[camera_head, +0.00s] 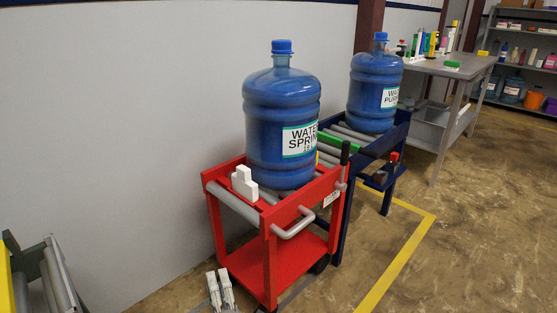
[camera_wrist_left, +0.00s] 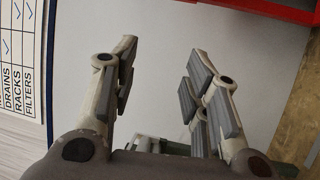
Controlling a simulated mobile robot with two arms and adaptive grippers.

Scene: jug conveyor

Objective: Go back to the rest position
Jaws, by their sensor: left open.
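My left gripper (camera_head: 220,286) shows at the bottom of the head view, low in front of the red cart (camera_head: 283,262) and apart from it. In the left wrist view the left gripper (camera_wrist_left: 165,80) is open, with nothing between its fingers. A blue water jug labelled "WATER SPRING" (camera_head: 275,115) stands upright on the cart's rollers. A second blue jug (camera_head: 372,90) stands upright on the dark blue roller conveyor (camera_head: 341,205) behind. My right gripper is in neither view.
A white block-shaped item (camera_head: 243,184) sits on the cart's left side. A grey table (camera_head: 430,66) with bottles stands behind, and shelves (camera_head: 520,70) at the far right. Another roller stand (camera_head: 45,280) is at the lower left. Brown floor is open at the right.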

